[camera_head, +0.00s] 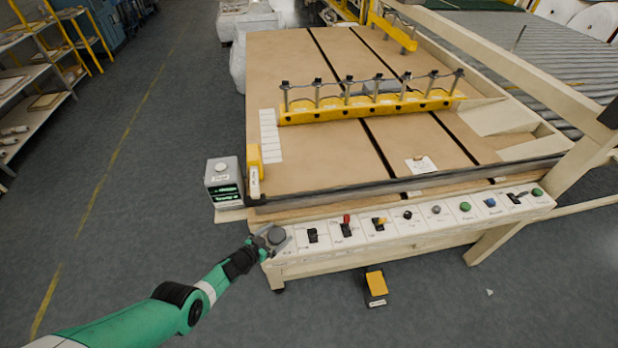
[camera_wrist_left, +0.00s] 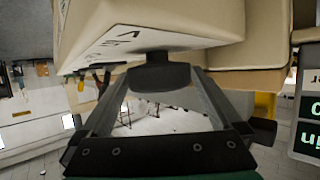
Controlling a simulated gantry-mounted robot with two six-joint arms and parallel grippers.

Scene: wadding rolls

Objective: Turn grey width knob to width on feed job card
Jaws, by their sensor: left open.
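The grey width knob (camera_head: 277,236) is at the left end of the white control panel strip on the table's front edge. My left gripper (camera_head: 279,240) is at this knob, with its fingers open on either side. In the left wrist view the knob (camera_wrist_left: 158,72) looks dark and sits between the spread fingertips of my left gripper (camera_wrist_left: 155,78); I cannot tell whether they touch it. A small white card (camera_head: 421,165) lies on the tabletop; its writing is too small to read. A grey box with a green-lit display (camera_head: 226,192) stands left of the panel. My right gripper is not in view.
The panel (camera_head: 330,252) carries several switches and buttons right of the knob, including a red-handled switch (camera_head: 346,221). A yellow bar with several posts (camera_head: 370,106) crosses the brown tabletop (camera_head: 320,165). A yellow-topped pedal (camera_head: 376,286) is on the floor. Open floor lies left.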

